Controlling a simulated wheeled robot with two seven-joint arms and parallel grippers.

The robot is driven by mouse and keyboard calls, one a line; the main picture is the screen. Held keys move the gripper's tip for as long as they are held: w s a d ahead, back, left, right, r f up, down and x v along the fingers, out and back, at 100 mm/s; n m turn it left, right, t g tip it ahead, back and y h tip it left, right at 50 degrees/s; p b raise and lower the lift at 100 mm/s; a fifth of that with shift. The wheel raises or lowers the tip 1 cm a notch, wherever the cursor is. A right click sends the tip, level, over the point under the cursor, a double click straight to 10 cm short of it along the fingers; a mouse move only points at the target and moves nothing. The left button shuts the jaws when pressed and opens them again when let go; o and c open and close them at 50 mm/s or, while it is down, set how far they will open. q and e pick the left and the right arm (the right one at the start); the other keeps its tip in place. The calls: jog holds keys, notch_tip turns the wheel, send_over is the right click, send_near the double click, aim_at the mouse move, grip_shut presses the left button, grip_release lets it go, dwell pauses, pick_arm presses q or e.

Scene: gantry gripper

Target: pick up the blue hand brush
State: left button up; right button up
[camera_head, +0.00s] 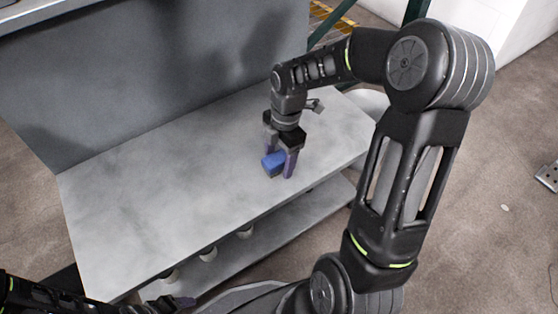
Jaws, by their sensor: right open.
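The blue hand brush (272,163) lies on the grey tabletop (170,200), right of its middle and near the front edge. It looks like a small blue block with a dark lower part. My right gripper (279,162) points down over it, fingers open, with the brush at the fingers. One finger stands in front of the brush at its right and hides part of it. I cannot tell whether the fingers touch it. My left gripper (187,302) shows only in part at the bottom edge, below the table's front; its jaws cannot be made out.
A tall grey panel (150,90) stands along the back of the table. A lower shelf (270,240) runs under the front edge, with several small pale round items on it. The left part of the tabletop is clear.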

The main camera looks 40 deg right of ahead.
jog(key=shift+c, duration=0.5)
grip_shut()
